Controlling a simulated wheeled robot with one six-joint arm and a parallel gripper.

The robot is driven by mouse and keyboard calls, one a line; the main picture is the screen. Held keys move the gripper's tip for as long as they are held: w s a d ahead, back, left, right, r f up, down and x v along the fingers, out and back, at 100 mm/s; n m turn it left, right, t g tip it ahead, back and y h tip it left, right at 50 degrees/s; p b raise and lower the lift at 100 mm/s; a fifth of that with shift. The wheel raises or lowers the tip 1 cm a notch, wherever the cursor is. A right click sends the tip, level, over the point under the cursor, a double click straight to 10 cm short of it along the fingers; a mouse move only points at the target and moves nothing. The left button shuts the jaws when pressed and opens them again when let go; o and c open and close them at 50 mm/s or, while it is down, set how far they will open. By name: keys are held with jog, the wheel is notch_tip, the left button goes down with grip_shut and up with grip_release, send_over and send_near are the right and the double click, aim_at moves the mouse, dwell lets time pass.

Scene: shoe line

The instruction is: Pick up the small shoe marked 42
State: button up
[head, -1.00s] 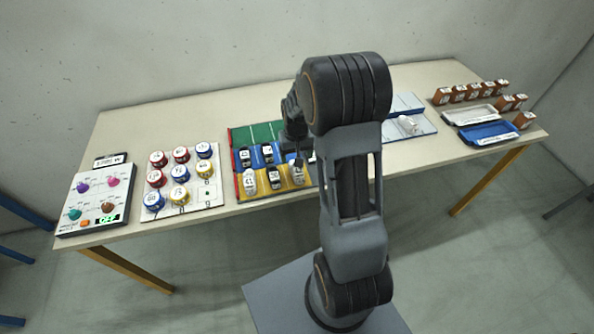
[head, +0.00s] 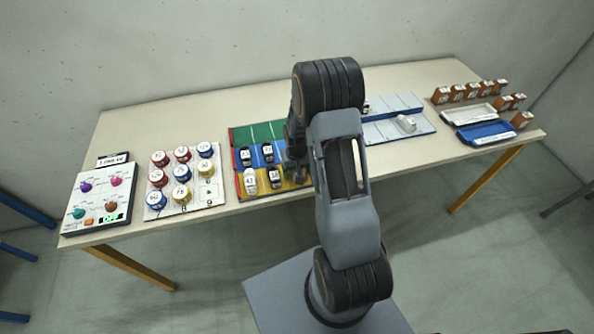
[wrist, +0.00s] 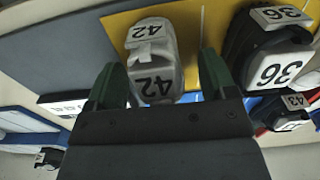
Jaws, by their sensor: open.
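The white shoe marked 42 (wrist: 153,70) sits on the yellow strip of the mat in the wrist view. My gripper (wrist: 159,68) is open, with one dark green finger on each side of the shoe's lower part. I cannot tell whether either finger touches it. In the head view my gripper (head: 296,178) is low over the right end of the yellow strip, and my arm hides the shoe there.
A black shoe marked 36 (wrist: 272,55) stands close to the right. A shoe marked 43 (wrist: 287,112) is beyond it. A white shoe (head: 250,181) stands at the yellow strip's left end. A board of round tins (head: 208,192) lies farther left.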

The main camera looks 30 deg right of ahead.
jog(key=c, duration=1)
jog(key=shift+r, duration=0.1)
